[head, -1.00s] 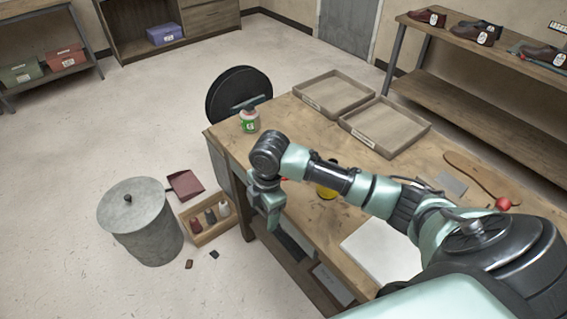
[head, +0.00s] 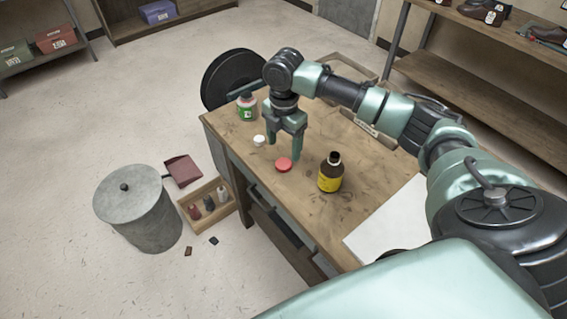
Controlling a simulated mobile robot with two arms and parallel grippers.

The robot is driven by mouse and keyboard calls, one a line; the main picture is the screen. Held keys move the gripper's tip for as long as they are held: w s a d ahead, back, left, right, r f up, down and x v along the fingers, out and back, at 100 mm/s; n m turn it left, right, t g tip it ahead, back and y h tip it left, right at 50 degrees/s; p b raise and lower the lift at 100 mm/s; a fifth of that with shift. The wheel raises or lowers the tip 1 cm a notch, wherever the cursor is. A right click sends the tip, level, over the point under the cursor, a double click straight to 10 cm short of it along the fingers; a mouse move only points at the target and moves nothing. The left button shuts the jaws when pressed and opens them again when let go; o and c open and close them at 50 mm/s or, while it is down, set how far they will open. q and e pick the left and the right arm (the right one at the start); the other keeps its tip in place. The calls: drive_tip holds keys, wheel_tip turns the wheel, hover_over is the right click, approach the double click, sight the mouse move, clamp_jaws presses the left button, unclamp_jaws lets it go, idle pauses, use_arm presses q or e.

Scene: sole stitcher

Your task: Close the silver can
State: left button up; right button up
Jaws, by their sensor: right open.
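The silver can (head: 147,220) is a grey metal bin standing upright on the floor, left of the workbench. Its round grey lid (head: 115,197) with a dark knob lies across the top and appears to cover the opening. My right gripper (head: 286,156) is open and empty. It points down over the workbench, just above and around a red cap (head: 283,166) in the picture; whether it touches the cap is unclear. It is well away from the can. My left gripper is out of view.
The workbench (head: 318,221) bears a dark bottle with a yellow label (head: 330,177), a white cap (head: 259,141) and a green-labelled container (head: 247,109). A wooden box of bottles (head: 219,213) and a dustpan (head: 183,171) lie beside the can. Floor left of the can is clear.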

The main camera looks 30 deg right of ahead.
sight(283, 164)
drive_tip(key=shift+f, duration=0.45)
drive_tip(key=shift+s+a+f+p, duration=0.15)
drive_tip(key=shift+f+p, duration=0.4)
drive_tip(key=shift+f, duration=2.1)
drive_tip(key=c, duration=1.4)
